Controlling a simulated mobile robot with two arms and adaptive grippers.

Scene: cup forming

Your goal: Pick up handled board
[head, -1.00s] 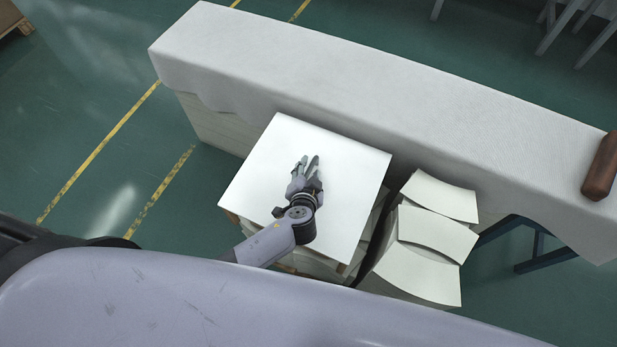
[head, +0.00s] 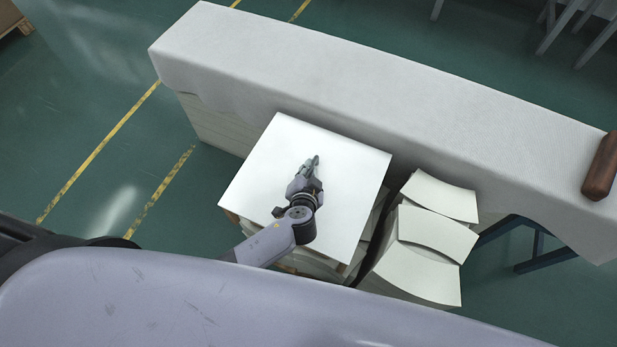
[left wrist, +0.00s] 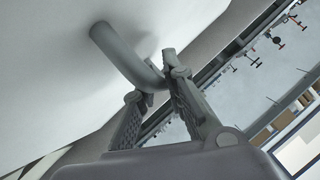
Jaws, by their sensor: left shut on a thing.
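The handled board is a white square panel (head: 345,215), lying flat on a stack beside the long covered table in the head view. My left gripper (head: 313,162) is over the middle of its upper face, with its fingers together. In the left wrist view the board's white face (left wrist: 45,75) carries a grey curved bar handle (left wrist: 122,55). The fingers of my left gripper (left wrist: 158,100) are shut on that handle, one on each side near its bend. In the head view my gripper hides the handle. My right gripper is not in view.
A long table with a white cover (head: 390,115) runs behind the board, with a brown roller-like object (head: 601,168) at its right end. Curved white sheets (head: 430,235) are stacked close to the board's right. Green floor (head: 95,95) with yellow lines is open at left.

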